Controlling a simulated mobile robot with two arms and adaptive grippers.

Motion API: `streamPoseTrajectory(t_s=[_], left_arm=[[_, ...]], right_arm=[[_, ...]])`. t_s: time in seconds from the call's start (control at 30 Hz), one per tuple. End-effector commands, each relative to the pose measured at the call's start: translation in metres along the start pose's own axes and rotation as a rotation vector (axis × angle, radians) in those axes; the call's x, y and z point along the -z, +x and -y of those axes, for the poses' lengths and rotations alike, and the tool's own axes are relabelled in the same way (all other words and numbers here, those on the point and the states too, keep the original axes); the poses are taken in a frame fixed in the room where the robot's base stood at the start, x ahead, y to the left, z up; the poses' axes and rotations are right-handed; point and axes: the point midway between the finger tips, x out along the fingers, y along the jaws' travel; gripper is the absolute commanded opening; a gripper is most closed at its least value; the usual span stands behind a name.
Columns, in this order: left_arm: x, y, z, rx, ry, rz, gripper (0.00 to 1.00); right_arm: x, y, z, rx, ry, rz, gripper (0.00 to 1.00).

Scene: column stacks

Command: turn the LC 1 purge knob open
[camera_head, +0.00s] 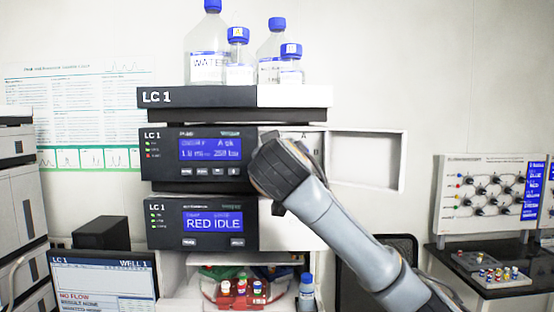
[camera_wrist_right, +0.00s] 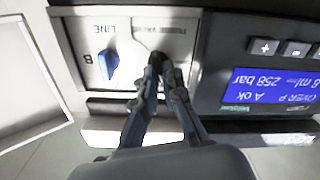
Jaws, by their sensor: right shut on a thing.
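The LC 1 pump module (camera_head: 162,174) is in the middle of the stack, its blue screen (camera_head: 210,148) lit. My right arm comes from the lower right, and its gripper covers the right part of the pump's front in the head view. In the upside-down right wrist view, my right gripper (camera_wrist_right: 160,66) is shut on the purge knob at the valve panel (camera_wrist_right: 128,28). The fingertips mostly hide the knob, so its angle cannot be told. A blue line selector knob (camera_wrist_right: 108,65) sits beside it, apart from the fingers. My left gripper is not in view.
An open panel door (camera_head: 366,133) sticks out right of the pump. Bottles, including a water bottle (camera_head: 206,55), stand on top of the stack. A second LC 1 module (camera_head: 170,238) reads RED IDLE below. A monitor (camera_head: 105,275) stands lower left, showing NO FLOW.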

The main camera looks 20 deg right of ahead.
Motion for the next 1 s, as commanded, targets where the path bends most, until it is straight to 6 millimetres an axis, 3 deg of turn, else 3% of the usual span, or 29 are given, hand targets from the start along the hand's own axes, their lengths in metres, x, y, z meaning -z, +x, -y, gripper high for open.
streamPoseTrajectory(t_s=[1.0], left_arm=[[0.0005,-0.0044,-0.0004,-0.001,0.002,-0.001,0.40]], right_arm=[[-0.0026,-0.0001,0.0076,0.001,-0.935,-0.001,0.00]])
